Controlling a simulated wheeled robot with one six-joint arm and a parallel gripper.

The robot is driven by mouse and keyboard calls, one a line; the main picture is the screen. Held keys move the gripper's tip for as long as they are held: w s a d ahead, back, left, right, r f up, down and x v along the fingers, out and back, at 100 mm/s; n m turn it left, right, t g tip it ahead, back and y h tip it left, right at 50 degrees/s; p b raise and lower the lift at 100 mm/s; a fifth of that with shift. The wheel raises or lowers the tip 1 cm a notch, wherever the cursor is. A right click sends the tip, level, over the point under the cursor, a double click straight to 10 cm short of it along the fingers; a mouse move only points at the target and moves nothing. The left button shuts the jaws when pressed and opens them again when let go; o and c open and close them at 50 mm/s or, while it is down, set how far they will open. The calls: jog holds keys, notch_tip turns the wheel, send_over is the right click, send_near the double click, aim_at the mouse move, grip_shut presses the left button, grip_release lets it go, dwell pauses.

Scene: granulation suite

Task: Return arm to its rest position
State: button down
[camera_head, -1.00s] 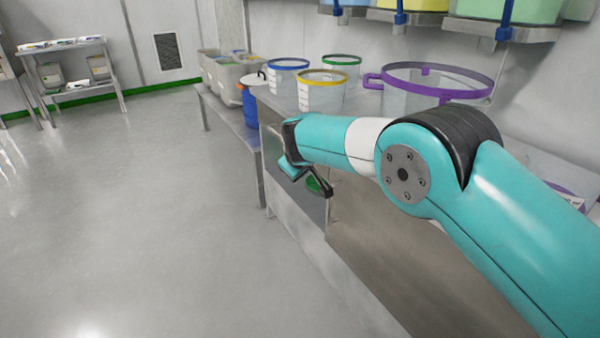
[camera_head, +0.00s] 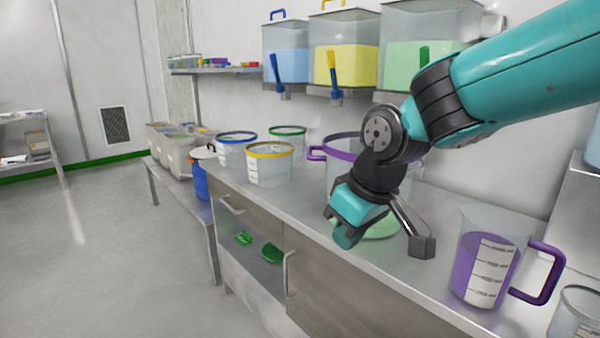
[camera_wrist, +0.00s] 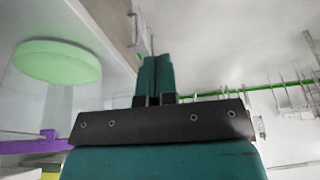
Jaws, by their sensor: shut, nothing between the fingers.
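My gripper (camera_head: 346,236) is teal and dark grey and hangs over the steel counter (camera_head: 316,210) in the head view, in front of the purple-rimmed clear tub (camera_head: 342,150). The arm and gripper hide much of this tub. In the wrist view my gripper's two teal fingers (camera_wrist: 155,76) are together, with nothing between them. A green disc (camera_wrist: 57,61) shows inside a clear vessel at the left of the wrist view, apart from the fingers. A pale green patch (camera_head: 383,229) shows behind the gripper in the head view.
A clear jug with purple contents (camera_head: 482,262) stands at the counter's right. Yellow-rimmed (camera_head: 268,165) and blue-rimmed (camera_head: 232,150) tubs stand at the back left. Wall hoppers (camera_head: 345,62) hang behind. Open floor (camera_head: 90,260) lies at left.

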jog(key=s+d+m+g, duration=0.1)
jog(key=s+d, duration=0.2)
jog(key=s, duration=0.3)
jog(key=s+d+g+y, duration=0.1)
jog(key=s+d, duration=0.1)
jog(key=s, duration=0.5)
jog(key=s+d+m+g, duration=0.1)
jog(key=s+d, duration=0.2)
jog(key=s, duration=0.3)
notch_tip(320, 180, up, 14)
jog(key=s+p, duration=0.1)
jog(key=p, duration=1.3)
jog(key=shift+s+r+p, duration=0.15)
jog(key=shift+p, duration=0.25)
